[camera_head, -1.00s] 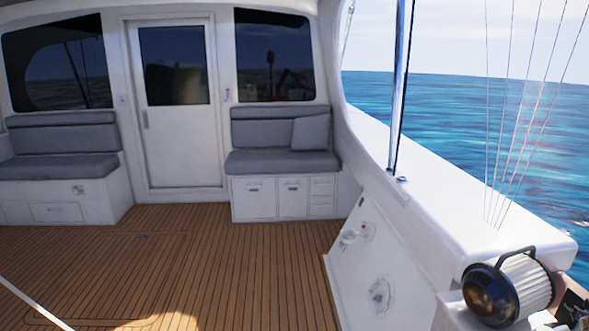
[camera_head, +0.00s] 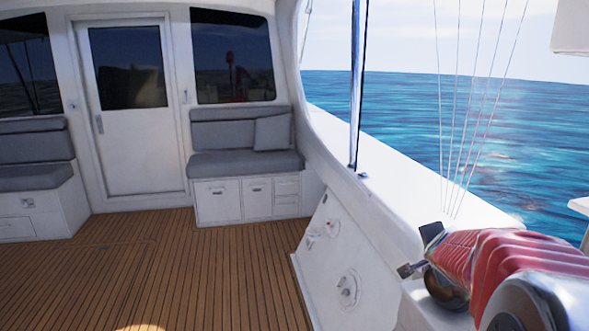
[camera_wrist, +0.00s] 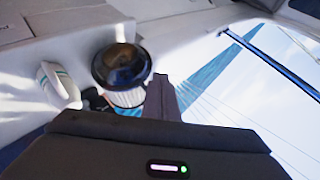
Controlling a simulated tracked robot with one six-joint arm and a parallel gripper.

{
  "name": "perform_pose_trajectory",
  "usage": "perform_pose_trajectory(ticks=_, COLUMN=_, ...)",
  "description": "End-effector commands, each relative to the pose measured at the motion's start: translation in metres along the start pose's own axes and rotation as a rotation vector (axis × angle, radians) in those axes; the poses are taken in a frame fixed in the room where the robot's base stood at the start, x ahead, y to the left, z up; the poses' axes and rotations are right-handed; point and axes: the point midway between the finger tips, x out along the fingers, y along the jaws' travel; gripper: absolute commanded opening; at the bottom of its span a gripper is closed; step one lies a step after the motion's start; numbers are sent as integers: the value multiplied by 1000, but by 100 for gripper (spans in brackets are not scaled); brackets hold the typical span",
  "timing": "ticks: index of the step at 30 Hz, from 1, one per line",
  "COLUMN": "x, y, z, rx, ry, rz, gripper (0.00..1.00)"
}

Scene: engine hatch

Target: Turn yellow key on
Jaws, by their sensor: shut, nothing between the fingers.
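No yellow key can be made out in either view. On the white side panel (camera_head: 318,262), in the head view, there are a round fitting (camera_head: 347,289) and small fittings with a touch of red (camera_head: 331,228), too small to read.
The wide white gunwale (camera_head: 390,185) runs along the right, with thin lines rising beside it and sea beyond. Grey benches (camera_head: 245,162) flank a white door (camera_head: 130,108). The wooden deck (camera_head: 200,275) is clear.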

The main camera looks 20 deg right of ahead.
Motion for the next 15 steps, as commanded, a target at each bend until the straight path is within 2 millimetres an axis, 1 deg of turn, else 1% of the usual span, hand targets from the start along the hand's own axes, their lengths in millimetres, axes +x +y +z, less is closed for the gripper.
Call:
perform_pose_trajectory(ticks=1, x=-13, y=-9, z=22, rx=-61, ry=-44, rz=-12, gripper=0)
perform_pose_trajectory(ticks=3, x=-30, y=-15, z=52, rx=-153, ry=-106, rz=-21, gripper=0)
perform_pose_trajectory(ticks=5, x=-47, y=-18, z=77, rx=-234, ry=-159, rz=-29, gripper=0)
perform_pose_trajectory(ticks=6, x=-58, y=-19, z=93, rx=-291, ry=-194, rz=-34, gripper=0)
perform_pose_trajectory(ticks=8, x=-76, y=-20, z=117, rx=-378, ry=-244, rz=-43, gripper=0)
perform_pose_trajectory(ticks=9, x=-89, y=-18, z=132, rx=-437, ry=-278, rz=-49, gripper=0)
perform_pose_trajectory(ticks=11, x=-109, y=-14, z=154, rx=-529, ry=-328, rz=-58, gripper=0)
perform_pose_trajectory(ticks=12, x=-122, y=-11, z=168, rx=-592, ry=-360, rz=-64, gripper=0)
perform_pose_trajectory(ticks=14, x=-142, y=-4, z=186, rx=-686, ry=-406, rz=-73, gripper=0)
perform_pose_trajectory(ticks=15, x=-155, y=2, z=198, rx=-749, ry=-435, rz=-79, gripper=0)
